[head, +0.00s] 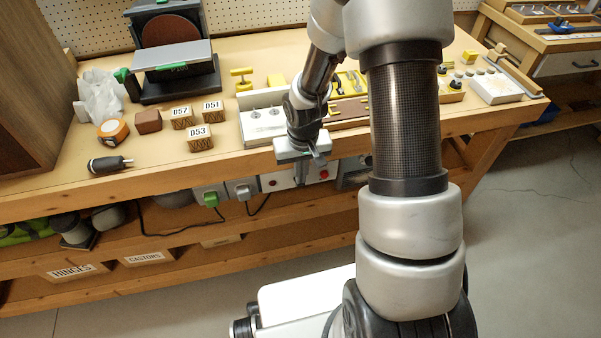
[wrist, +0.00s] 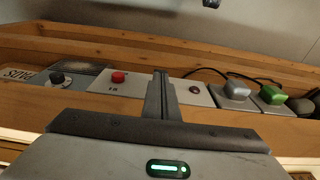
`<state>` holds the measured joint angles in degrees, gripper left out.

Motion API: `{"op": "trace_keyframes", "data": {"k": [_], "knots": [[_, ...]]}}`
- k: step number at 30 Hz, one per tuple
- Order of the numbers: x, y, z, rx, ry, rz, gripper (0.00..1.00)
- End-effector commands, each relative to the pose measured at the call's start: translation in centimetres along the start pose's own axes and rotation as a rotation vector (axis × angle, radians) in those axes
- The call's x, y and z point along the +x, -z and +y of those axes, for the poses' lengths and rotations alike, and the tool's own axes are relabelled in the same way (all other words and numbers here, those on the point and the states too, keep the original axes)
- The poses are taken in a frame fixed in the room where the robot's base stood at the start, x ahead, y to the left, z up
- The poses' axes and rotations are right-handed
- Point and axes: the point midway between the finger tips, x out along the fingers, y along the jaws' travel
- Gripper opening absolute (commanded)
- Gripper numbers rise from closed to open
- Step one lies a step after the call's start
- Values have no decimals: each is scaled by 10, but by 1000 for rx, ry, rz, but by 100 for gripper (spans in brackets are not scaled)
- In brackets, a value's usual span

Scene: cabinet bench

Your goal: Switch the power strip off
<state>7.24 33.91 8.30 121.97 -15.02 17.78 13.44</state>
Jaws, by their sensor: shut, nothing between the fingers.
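The power strip runs along the bench's front edge, with a pale plate (head: 285,181) that also shows in the wrist view (wrist: 188,97). It carries a green plug (head: 210,199), a grey plug (head: 243,190) and a small dark red switch (head: 272,183). In the wrist view the switch (wrist: 194,89) is just right of my fingers; its on or off position is too small to tell. My gripper (head: 317,155) is shut and empty, in front of the bench edge. Its fingers (wrist: 161,85) hide part of the panel, and contact cannot be told.
A larger red button (head: 323,174) sits on a panel beside the strip, left of my fingers in the wrist view (wrist: 118,77). A dark knob (wrist: 57,78) is farther left there. Cables hang below the plugs. The benchtop above holds wooden blocks (head: 200,131), trays and tools.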

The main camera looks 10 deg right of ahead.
Motion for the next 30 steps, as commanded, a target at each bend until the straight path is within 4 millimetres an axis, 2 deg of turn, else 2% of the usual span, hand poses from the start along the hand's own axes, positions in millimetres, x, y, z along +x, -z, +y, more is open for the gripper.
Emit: {"op": "trace_keyframes", "data": {"k": [30], "knots": [[11, -17, 0, 0, -1, -1, 0]]}}
